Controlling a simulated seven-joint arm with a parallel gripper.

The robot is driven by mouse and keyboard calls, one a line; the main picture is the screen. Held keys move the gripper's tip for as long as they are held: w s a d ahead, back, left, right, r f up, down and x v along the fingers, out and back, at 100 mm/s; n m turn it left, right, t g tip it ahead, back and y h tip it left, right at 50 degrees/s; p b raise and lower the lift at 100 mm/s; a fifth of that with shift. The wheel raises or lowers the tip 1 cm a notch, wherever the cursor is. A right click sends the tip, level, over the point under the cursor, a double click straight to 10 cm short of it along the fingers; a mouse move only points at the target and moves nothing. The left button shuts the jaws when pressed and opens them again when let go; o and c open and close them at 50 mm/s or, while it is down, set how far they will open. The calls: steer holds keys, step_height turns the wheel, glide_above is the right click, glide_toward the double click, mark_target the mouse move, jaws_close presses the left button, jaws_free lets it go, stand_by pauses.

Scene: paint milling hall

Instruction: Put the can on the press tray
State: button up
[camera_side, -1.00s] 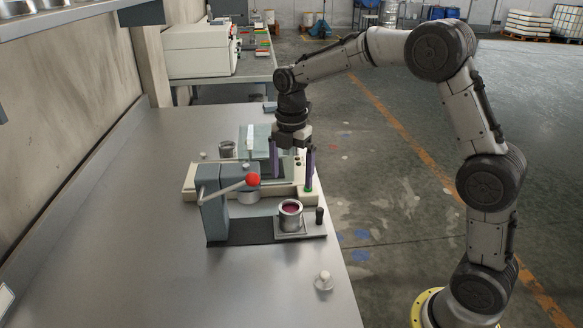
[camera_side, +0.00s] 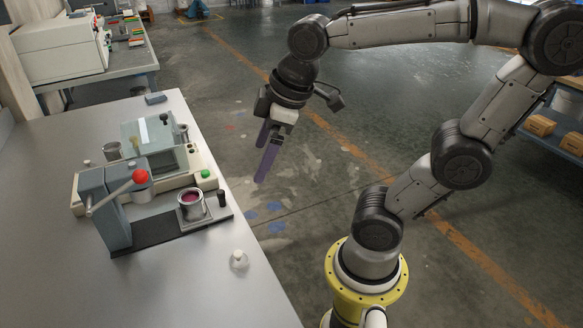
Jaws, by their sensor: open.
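The can (camera_side: 191,206), an open metal can with dark red contents, stands upright on the press tray (camera_side: 207,217), a small square metal plate at the right end of the press. The press (camera_side: 118,212) is grey with a dark base and a lever ending in a red ball (camera_side: 140,176). My gripper (camera_side: 261,164) has long purple fingers. It is open and empty, beyond the right edge of the bench, to the upper right of the can and apart from it.
A white-knobbed piece (camera_side: 238,260) lies near the bench edge. The bench's front left (camera_side: 110,290) is clear.

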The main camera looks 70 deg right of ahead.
steer(key=s+f+m+t, duration=0.1)
steer(key=s+f+m, duration=0.1)
steer(key=s+m, duration=0.2)
steer(key=shift+s+a+f+m, duration=0.2)
steer(key=shift+s+m, duration=0.1)
steer(key=shift+s, duration=0.5)
